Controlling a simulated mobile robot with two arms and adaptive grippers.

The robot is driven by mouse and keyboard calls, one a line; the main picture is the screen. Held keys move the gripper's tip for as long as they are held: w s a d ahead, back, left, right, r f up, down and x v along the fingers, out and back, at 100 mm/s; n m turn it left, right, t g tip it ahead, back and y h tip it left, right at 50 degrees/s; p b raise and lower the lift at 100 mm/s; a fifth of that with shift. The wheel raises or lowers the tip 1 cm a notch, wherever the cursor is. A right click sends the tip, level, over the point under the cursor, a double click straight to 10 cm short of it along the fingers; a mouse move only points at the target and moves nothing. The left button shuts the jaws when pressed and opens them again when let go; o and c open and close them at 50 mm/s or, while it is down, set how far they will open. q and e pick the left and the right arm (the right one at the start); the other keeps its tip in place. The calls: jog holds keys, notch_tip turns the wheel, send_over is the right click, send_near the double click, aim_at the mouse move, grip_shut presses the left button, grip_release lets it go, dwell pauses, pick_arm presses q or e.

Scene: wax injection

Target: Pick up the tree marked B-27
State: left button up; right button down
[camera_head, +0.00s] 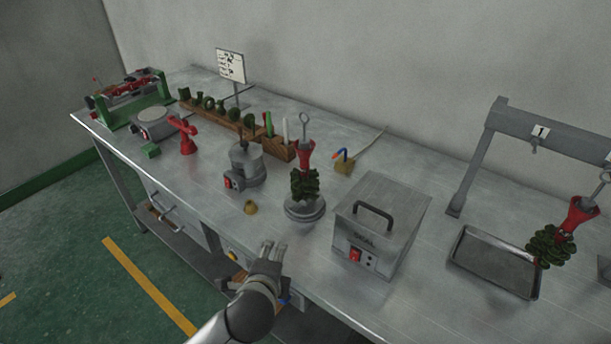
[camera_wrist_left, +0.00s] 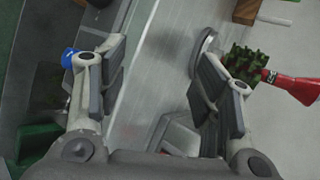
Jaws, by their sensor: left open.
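A dark green wax tree (camera_head: 305,185) with a red cup (camera_head: 305,153) and a metal hook on top stands upright on a round metal base (camera_head: 305,209). The same tree (camera_wrist_left: 245,63) shows in the left wrist view, its red cup (camera_wrist_left: 292,86) bearing a small dark tag too small to read. A second green tree (camera_head: 550,246) with a red cup hangs from the rack at the right. My left gripper (camera_head: 273,252) is open and empty near the table's front edge, short of the first tree. Its two fingers (camera_wrist_left: 160,82) stand wide apart, with the tree beyond the right one. My right gripper is out of view.
A grey box (camera_head: 380,225) with a handle and red switch stands right of the first tree. A small heater pot (camera_head: 245,168) and a brass piece (camera_head: 250,207) stand left of it. A tray (camera_head: 495,262) lies beneath the rack (camera_head: 475,160).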

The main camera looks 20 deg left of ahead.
pick_arm(q)
jog(key=w+r+m+t, duration=0.4)
jog(key=w+r+m, duration=0.3)
jog(key=w+m, duration=0.15)
jog(key=m+t, duration=0.4)
jog(key=m, duration=0.5)
send_near(303, 162)
jog(key=r, duration=0.1)
jog(key=shift+h, duration=0.3)
jog(key=w, duration=0.4)
jog(key=w+a+p, duration=0.1)
jog(key=w, duration=0.1)
jog(key=shift+w+r, duration=0.1)
jog(key=shift+w, duration=0.1)
jog(key=shift+w+a+f+p, duration=0.15)
jog(key=shift+w+f+p, duration=0.05)
jog(key=shift+w, duration=0.95)
jog(key=shift+w+a+f+p, duration=0.1)
jog(key=shift+w+f+p, duration=0.1)
jog(key=shift+w, duration=1)
jog(key=shift+r, duration=0.1)
grip_shut()
